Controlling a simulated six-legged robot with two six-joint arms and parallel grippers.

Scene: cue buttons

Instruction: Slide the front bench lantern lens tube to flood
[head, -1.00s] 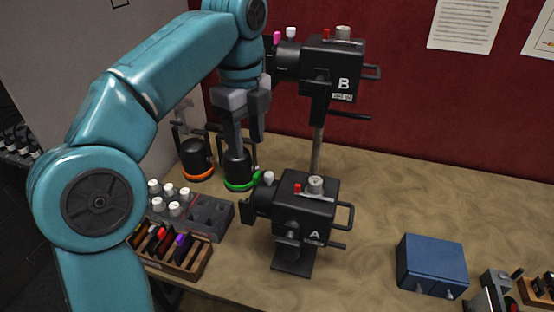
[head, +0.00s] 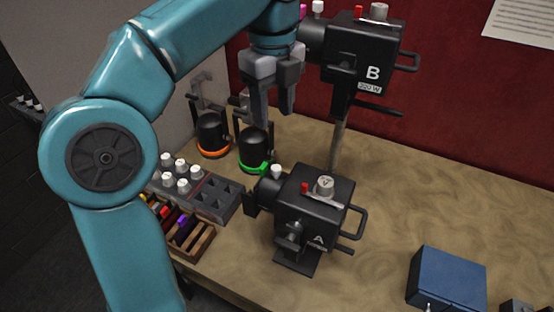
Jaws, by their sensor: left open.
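Lantern A (head: 318,212), a black box marked A, stands on the bench in front. Its short black lens tube (head: 268,190) points left, with a white knob (head: 277,171) on top. Lantern B (head: 362,55) is mounted higher on a pole behind it. My left gripper (head: 274,112) is open and empty, fingers pointing down. In the picture it is above the lens tube of lantern A and left of lantern B, apart from the white knob. My right gripper is not in view.
Two black canisters, one with an orange ring (head: 214,152) and one with a green ring (head: 258,166), stand behind lantern A's left side. A grey tray (head: 215,200) and a wooden rack (head: 197,245) are left. A blue box (head: 447,278) is front right.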

